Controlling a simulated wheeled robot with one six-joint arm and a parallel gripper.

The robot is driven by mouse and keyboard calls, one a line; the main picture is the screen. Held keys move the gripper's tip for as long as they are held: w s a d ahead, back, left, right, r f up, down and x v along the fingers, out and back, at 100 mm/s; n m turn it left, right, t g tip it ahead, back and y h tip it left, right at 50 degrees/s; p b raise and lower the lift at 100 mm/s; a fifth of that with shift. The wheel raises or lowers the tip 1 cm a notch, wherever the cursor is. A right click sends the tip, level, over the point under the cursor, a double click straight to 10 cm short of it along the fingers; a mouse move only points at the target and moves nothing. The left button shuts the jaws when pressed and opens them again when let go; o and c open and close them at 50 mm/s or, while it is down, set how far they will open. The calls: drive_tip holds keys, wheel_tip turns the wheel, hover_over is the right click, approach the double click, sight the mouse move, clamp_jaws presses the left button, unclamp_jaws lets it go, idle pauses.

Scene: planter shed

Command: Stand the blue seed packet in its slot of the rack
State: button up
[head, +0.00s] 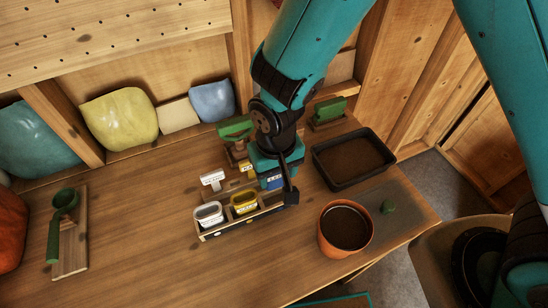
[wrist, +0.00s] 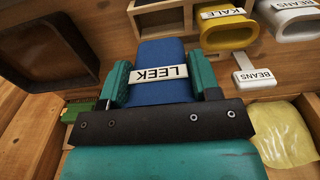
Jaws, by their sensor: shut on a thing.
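The blue seed packet (head: 272,181) is held in my gripper (head: 276,176); its white label reads LEEK upside down in the wrist view (wrist: 158,50). The gripper's green fingers (wrist: 160,76) are shut on the packet's two sides. The wooden rack (head: 250,222) stands on the bench just in front of the gripper. A white BEANS packet (head: 208,214) and a yellow KALE packet (head: 244,202) stand in it. The rack's right end (wrist: 158,17) looks empty and lies just beyond the blue packet's far end. I cannot tell the packet's height above it.
A white BEANS tag (head: 212,180) stands behind the rack. A black soil tray (head: 320,172) and an orange pot (head: 345,244) are to the right. Green-handled tools (head: 328,112) stand at the back. The bench's left front is clear.

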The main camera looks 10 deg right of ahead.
sight(276, 188)
drive_tip(key=shift+f, duration=0.1)
idle(0.3)
drive_tip(key=shift+s+f+b, duration=0.1)
drive_tip(key=shift+f+b, duration=2.2)
drive_tip(key=shift+f, duration=0.8)
drive_tip(key=o, duration=0.9)
drive_tip(key=shift+o, duration=0.2)
drive_tip(key=shift+r, duration=0.1)
wheel_tip(276, 188, up, 17)
drive_tip(key=b, duration=0.1)
drive_tip(key=shift+r, duration=0.15)
